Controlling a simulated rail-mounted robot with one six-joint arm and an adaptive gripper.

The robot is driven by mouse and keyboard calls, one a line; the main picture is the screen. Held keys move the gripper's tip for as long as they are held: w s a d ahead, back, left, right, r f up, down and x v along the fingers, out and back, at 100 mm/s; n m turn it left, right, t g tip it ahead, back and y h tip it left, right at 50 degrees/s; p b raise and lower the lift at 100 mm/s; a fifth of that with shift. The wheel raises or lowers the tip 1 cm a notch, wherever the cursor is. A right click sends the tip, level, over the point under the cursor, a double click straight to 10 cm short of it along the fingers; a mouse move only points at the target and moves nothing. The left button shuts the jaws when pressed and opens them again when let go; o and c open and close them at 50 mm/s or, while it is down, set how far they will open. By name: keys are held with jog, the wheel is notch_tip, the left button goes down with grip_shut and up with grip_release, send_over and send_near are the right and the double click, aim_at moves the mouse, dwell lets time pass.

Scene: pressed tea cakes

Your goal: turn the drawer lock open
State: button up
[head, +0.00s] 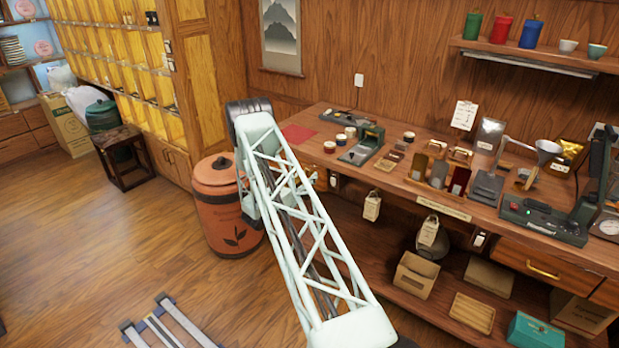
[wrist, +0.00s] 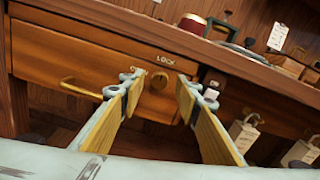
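In the wrist view, the drawer lock is a round brass knob (wrist: 158,81) under the word LOCK on the wooden drawer front (wrist: 55,55). The drawer looks shut, with a brass handle (wrist: 80,90) left of the knob. My gripper (wrist: 160,84) is open, with yellow-padded fingers pointing at the drawer front. The knob shows in the gap between the fingertips, and nothing is held. I cannot tell whether the fingertips touch the front. In the head view, my arm hides the lock and most of my gripper.
The counter edge (wrist: 170,45) runs just above the drawer. A white switch (wrist: 211,90) and hanging paper tags (wrist: 243,134) are to the right. In the head view, an orange canister (head: 222,205) stands left of my arm. Boxes stand on the lower shelf (head: 385,268).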

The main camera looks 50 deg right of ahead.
jog(key=shift+d, duration=0.9)
jog(key=c, duration=0.8)
jog(key=shift+c, duration=0.2)
